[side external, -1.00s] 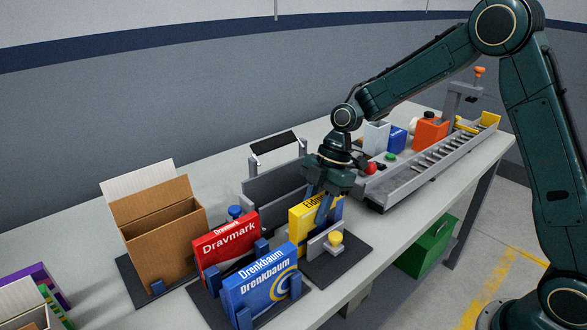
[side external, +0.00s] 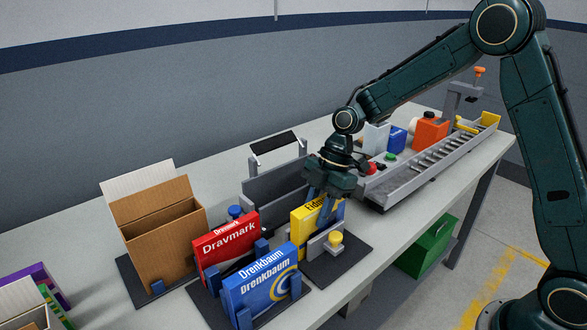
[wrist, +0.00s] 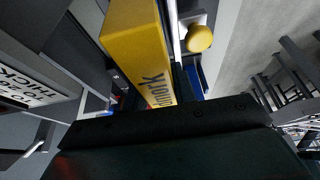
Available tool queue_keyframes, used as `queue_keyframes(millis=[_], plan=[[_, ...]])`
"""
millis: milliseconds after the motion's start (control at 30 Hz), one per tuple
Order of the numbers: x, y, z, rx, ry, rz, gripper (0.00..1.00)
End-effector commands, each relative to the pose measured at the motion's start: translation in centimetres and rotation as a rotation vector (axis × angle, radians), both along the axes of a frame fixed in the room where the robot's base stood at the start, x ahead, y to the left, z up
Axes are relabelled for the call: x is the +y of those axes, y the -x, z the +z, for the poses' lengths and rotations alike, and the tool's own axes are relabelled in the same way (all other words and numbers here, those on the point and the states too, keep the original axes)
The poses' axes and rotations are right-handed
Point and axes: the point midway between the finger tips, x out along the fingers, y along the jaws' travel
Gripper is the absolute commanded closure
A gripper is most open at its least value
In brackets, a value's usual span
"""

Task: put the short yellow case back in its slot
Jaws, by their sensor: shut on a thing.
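The short yellow case (side external: 301,224) with dark lettering is upright in the side view, just behind a low grey plate with a yellow knob (side external: 335,238). My gripper (side external: 328,208) is above it, shut on its upper right part with the fingers pointing down. The plate hides the lower part of the case, so I cannot tell whether its bottom touches the base. In the wrist view the yellow case (wrist: 135,45) runs up from the gripper, with the round yellow knob (wrist: 199,39) close beside it on the right.
A red Dravmark case (side external: 226,243) and a blue Drenkbaum case (side external: 258,286) stand in a holder to the left. A grey upright frame (side external: 270,190) is behind. An open cardboard box (side external: 160,240) is further left. A roller conveyor (side external: 425,165) lies to the right.

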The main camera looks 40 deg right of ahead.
Motion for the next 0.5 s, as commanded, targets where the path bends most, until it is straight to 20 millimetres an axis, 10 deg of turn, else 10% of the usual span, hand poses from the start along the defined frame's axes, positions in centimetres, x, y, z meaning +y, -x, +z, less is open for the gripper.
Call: queue_keyframes(millis=[267, 300, 500], plan=[[0.01, -0.02, -0.03, -0.001, 0.0, 0.001, 1.0], [0.02, -0.02, -0.02, -0.001, 0.0, 0.001, 0.67], [0.01, -0.02, -0.03, -0.001, 0.0, 0.0, 0.47]])
